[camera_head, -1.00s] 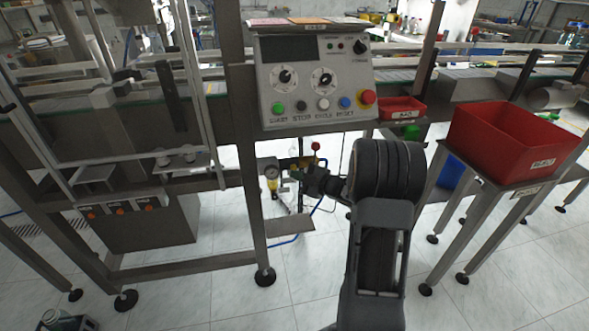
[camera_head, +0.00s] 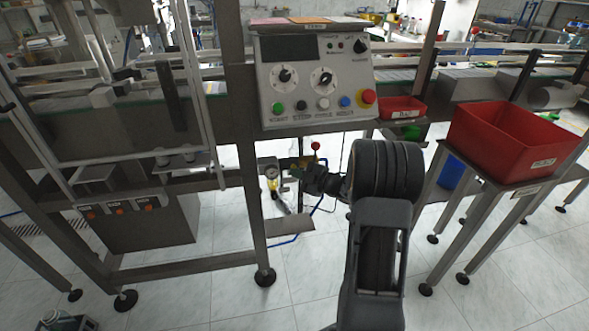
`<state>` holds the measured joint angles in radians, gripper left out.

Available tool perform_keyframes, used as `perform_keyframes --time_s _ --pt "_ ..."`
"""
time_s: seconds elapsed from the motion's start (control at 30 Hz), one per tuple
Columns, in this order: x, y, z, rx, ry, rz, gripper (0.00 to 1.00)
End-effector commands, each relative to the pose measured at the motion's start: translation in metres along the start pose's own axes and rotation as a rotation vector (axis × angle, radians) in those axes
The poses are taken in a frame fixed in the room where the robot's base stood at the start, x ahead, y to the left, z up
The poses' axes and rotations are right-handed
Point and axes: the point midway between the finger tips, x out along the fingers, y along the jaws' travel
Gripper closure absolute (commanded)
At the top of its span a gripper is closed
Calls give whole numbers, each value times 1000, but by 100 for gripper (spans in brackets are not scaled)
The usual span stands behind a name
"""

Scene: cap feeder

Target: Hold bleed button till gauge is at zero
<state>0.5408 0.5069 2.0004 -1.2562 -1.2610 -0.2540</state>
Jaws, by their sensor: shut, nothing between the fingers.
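A small round pressure gauge with a white face (camera_head: 271,172) sits on the air unit below the conveyor, left of my gripper. Its needle is too small to read. A yellow part of the air unit (camera_head: 272,185) shows just under the gauge. My gripper (camera_head: 299,173) is shut and empty, pointing left at the air unit, close beside the gauge. I cannot make out the bleed button; the dark gripper may cover it. Whether the fingertips touch the unit cannot be told.
A control panel (camera_head: 312,75) with knobs and coloured buttons stands above my gripper. A red knob (camera_head: 316,146) rises just behind it. A steel frame post (camera_head: 254,200) stands left of the gauge. A red bin (camera_head: 505,140) on a stand is at the right.

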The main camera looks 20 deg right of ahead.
Motion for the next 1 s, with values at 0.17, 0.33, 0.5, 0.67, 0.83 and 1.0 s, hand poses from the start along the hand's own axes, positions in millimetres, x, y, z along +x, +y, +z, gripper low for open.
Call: perform_keyframes --time_s 0.17,0.33,0.5,0.67,0.83,1.0 --pt "0 0 0 0 0 0 100" --pt "0 0 0 0 0 0 100" --pt "2 1 1 0 0 0 100" --pt "3 2 2 -1 0 0 100" --pt "4 3 3 0 0 0 100" --pt "6 4 4 0 0 0 100"
